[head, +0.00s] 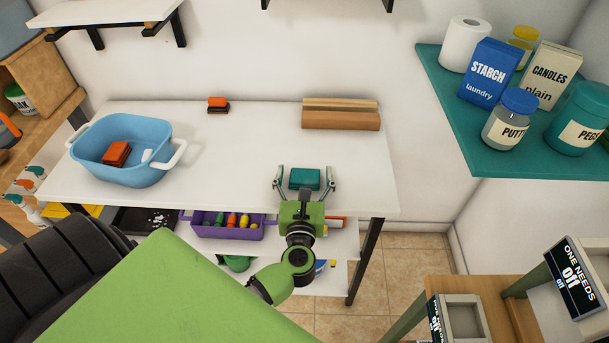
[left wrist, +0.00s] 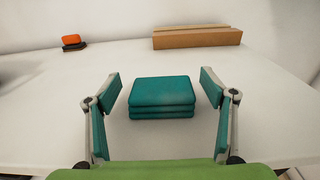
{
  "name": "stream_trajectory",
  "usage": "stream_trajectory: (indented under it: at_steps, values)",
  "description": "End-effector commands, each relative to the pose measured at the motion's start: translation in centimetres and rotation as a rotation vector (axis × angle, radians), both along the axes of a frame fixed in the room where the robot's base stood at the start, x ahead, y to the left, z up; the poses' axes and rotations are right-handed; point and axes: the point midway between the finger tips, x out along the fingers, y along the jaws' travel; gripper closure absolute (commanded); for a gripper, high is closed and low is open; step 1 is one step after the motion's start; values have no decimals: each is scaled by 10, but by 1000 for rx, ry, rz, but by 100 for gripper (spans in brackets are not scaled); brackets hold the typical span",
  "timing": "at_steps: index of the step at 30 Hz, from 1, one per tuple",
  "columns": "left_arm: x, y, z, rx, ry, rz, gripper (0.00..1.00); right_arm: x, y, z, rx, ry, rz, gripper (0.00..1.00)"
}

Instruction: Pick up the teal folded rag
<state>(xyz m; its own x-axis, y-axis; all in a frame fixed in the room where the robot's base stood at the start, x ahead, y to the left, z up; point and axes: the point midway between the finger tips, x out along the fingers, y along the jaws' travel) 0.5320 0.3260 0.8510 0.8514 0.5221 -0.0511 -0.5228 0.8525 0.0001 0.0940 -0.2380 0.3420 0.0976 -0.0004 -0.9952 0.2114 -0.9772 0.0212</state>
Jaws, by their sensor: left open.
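The teal folded rag (head: 305,178) lies on the white table (head: 245,160) near its front right. It also shows in the left wrist view (left wrist: 162,97) as a stack of flat folded layers. My left gripper (head: 306,184) is open, with one finger on each side of the rag. In the left wrist view the fingers (left wrist: 160,90) stand apart from the rag, with a gap on both sides. My right gripper is not in view.
A brown wooden block (head: 341,120) lies behind the rag. A small orange and dark block (head: 218,105) sits at the table's back. A blue basin (head: 122,150) stands at the left. A teal shelf (head: 455,105) with containers hangs at the right. The table's middle is clear.

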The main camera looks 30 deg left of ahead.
Motion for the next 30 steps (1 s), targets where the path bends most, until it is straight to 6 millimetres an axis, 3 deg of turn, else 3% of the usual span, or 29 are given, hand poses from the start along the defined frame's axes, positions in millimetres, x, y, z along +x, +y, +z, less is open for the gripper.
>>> stream_trajectory:
  at_steps: [6,10,11,23,30]
  values:
    - [0,0,-1,-1,1,0,27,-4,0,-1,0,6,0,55]
    - [0,0,-1,-1,1,0,61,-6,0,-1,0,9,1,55]
    - [0,0,-1,-1,1,0,63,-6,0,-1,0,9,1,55]
    - [0,0,3,-3,-1,0,63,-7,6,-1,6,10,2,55]
    - [-5,-1,37,-6,-2,0,63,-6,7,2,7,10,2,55]
